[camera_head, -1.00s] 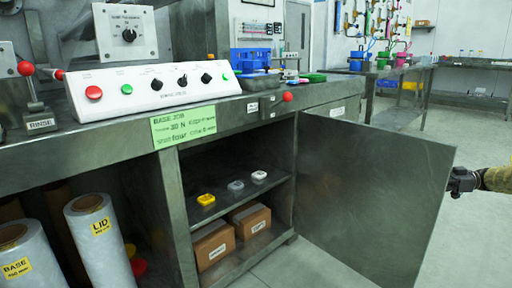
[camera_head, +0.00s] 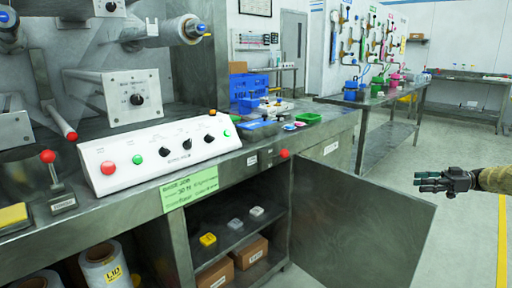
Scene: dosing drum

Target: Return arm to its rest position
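My gripper (camera_head: 420,181) is at the right of the head view, on the end of my arm, which comes in from the right edge. It is held level in the air and points left. Its dark, teal-tinted fingers show a small gap, with nothing seen between them. In the picture it overlaps the right end of the open cabinet door (camera_head: 360,225). I cannot tell how far it is from the door.
A control panel (camera_head: 160,150) with buttons and knobs stands on the steel counter. Below, the open cabinet holds small yellow (camera_head: 208,239) and pale pieces on a shelf, and cardboard boxes (camera_head: 250,252). A side bench (camera_head: 400,100) stands behind. The floor at right is clear.

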